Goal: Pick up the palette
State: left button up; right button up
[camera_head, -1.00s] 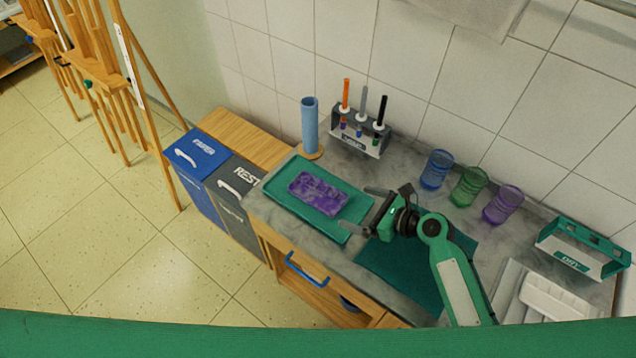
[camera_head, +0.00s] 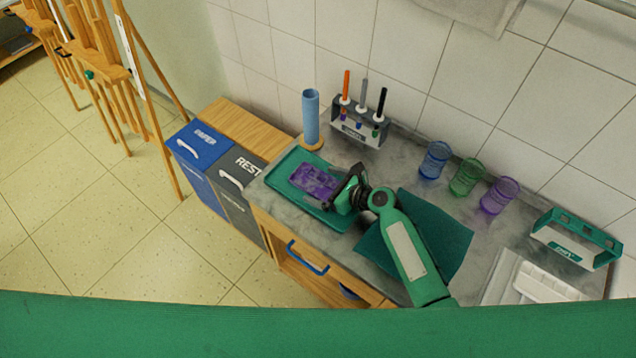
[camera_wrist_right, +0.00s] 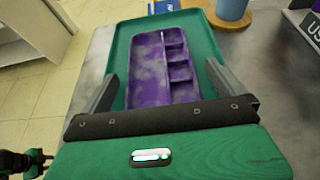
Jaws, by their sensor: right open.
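The purple palette (camera_head: 313,181) lies in a green tray (camera_head: 281,181) at the left end of the counter. In the right wrist view the palette (camera_wrist_right: 148,75) shows a long mottled trough and several small compartments, inside the tray (camera_wrist_right: 122,42). My right gripper (camera_head: 341,190) is over the right part of the tray, at the palette's near end. In the right wrist view its open fingers (camera_wrist_right: 160,75) stand on either side of the palette, with gaps. The gripper hides the palette's near end. My left gripper does not show in the head view.
A blue cylinder (camera_head: 311,117) and a pen holder (camera_head: 357,131) stand behind the tray. Blue (camera_head: 434,160), green (camera_head: 467,177) and purple cups (camera_head: 499,195) line the wall. A teal cloth (camera_head: 445,235) lies right of the tray. Bins (camera_head: 200,157) adjoin the counter's left end.

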jog(key=shift+a, duration=0.1)
jog(key=c, duration=1)
jog(key=shift+c, duration=0.4)
